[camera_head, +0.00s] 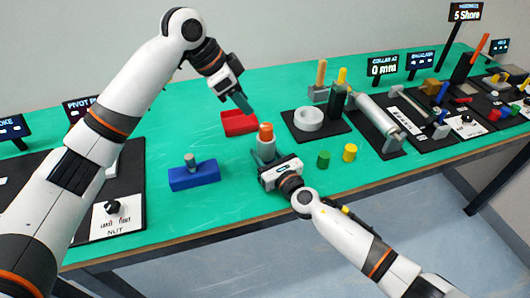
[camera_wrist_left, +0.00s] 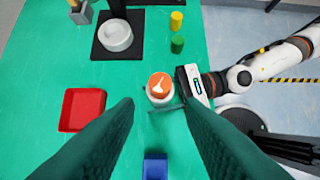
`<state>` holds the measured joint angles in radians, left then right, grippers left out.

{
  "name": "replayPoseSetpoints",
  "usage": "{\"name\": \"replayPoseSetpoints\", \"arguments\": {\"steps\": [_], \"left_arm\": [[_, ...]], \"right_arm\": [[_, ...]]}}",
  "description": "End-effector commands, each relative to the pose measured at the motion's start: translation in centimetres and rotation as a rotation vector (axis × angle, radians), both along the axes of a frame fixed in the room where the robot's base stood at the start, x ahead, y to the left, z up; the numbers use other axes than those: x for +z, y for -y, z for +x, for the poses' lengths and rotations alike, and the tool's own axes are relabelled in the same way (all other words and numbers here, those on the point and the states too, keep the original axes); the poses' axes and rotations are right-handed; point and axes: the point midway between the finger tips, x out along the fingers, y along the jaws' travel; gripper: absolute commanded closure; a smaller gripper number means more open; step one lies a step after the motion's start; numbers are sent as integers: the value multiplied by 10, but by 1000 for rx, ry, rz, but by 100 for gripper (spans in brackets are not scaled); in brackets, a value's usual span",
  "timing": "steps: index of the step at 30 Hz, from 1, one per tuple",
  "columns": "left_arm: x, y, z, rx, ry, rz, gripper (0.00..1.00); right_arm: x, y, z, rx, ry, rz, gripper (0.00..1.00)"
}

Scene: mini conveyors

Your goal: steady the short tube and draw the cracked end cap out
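The short tube (camera_head: 264,149) stands upright on the green table, white with an orange end cap (camera_head: 266,133) on top. In the left wrist view the cap (camera_wrist_left: 160,84) shows a pale crack-like mark. My right gripper (camera_head: 264,160) is low at the tube, one finger on each side, and looks closed on it; the contact is partly hidden. It also shows in the left wrist view (camera_wrist_left: 156,99). My left gripper (camera_head: 244,104) hangs above and to the left of the cap, pointing down. Its fingers (camera_wrist_left: 160,125) are wide apart with nothing between them.
A red tray (camera_head: 239,122) lies behind the tube; a blue block (camera_head: 194,176) with a grey peg is left. A green cylinder (camera_head: 323,159) and a yellow one (camera_head: 349,152) stand right. A white ring (camera_head: 308,118) sits on a black board behind.

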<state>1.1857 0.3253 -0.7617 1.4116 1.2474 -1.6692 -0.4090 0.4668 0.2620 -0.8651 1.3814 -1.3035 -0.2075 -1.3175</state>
Motion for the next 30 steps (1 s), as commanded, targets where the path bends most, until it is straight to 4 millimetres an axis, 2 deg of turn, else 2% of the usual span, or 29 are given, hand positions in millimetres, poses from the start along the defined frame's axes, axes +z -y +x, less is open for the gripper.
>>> {"name": "replayPoseSetpoints", "arguments": {"steps": [13, 14, 17, 18, 23, 30], "left_arm": [[0, 0, 0, 0, 0, 0, 64], [0, 0, 0, 0, 0, 0, 62], [0, 1, 0, 11, -7, 4, 46], [0, 3, 0, 24, -16, 10, 44], [4, 17, 1, 170, -97, 67, 44], [15, 39, 2, 525, -207, 202, 44]], "right_arm": [[-6, 0, -2, 2, -9, -4, 87], [-6, 0, -2, 2, -10, -5, 87], [-7, 0, -2, 2, -10, -5, 87], [-7, 0, -2, 3, -11, -5, 87], [-7, 0, -3, 3, -12, -6, 87], [-8, 0, -3, 4, -13, -6, 87]]}}
